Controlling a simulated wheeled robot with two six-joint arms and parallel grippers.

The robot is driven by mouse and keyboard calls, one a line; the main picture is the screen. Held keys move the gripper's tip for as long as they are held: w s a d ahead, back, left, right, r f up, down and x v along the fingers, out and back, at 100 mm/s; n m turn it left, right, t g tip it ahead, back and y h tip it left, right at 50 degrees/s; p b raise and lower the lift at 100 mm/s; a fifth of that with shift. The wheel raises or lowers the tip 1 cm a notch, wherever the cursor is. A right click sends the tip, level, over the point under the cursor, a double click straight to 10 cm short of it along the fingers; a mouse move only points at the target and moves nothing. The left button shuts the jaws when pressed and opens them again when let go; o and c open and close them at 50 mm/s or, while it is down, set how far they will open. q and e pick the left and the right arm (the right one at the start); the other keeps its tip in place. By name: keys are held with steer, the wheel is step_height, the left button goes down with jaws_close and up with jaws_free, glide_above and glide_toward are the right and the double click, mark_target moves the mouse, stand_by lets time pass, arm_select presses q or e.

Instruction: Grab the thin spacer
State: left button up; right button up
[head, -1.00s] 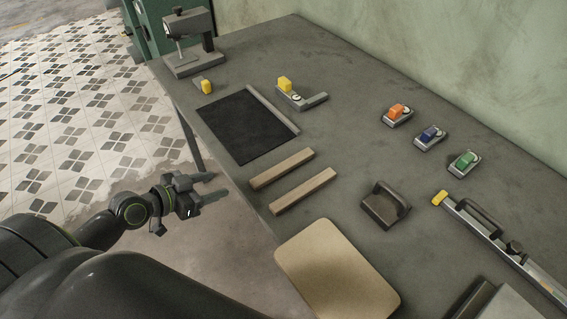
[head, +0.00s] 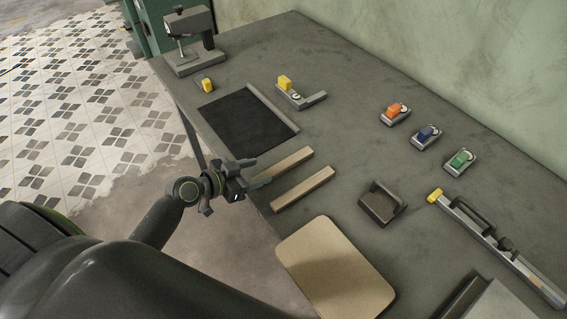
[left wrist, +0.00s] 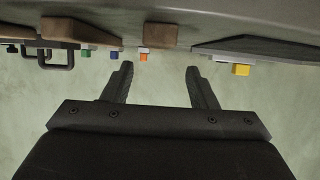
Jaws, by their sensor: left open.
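Two pale wooden strips lie side by side on the grey workbench, a far strip (head: 288,162) and a near strip (head: 303,189). Either could be the thin spacer; I cannot tell which is thinner. My left gripper (head: 264,170) is open and empty at the bench's front edge, by the left end of the far strip, and overlaps that end in the head view. In the left wrist view, seen upside down, the open fingers (left wrist: 158,72) point towards the bench, with a strip end (left wrist: 150,36) between and beyond them. My right gripper is not in view.
A black mat (head: 243,125) lies left of the strips, a tan board (head: 335,268) to the near right. A dark handled block (head: 381,205) and a long level-like tool (head: 500,250) lie right. Small orange, blue and green-topped pieces stand behind. The bench between is clear.

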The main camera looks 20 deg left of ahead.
mark_target(278, 167)
arm_select(q)
steer(key=shift+x, duration=0.8)
steer(key=shift+w+d+f+p, duration=0.1)
steer(key=shift+w+d+p, duration=0.15)
steer(key=shift+p, duration=0.1)
steer(key=p+x, duration=0.1)
steer(key=x, duration=0.2)
steer(key=shift+d+f, duration=0.1)
steer(key=shift+f, duration=0.05)
steer(key=shift+w+d+f+p, duration=0.3)
steer(key=shift+w+f, duration=0.05)
steer(key=shift+w, duration=0.15)
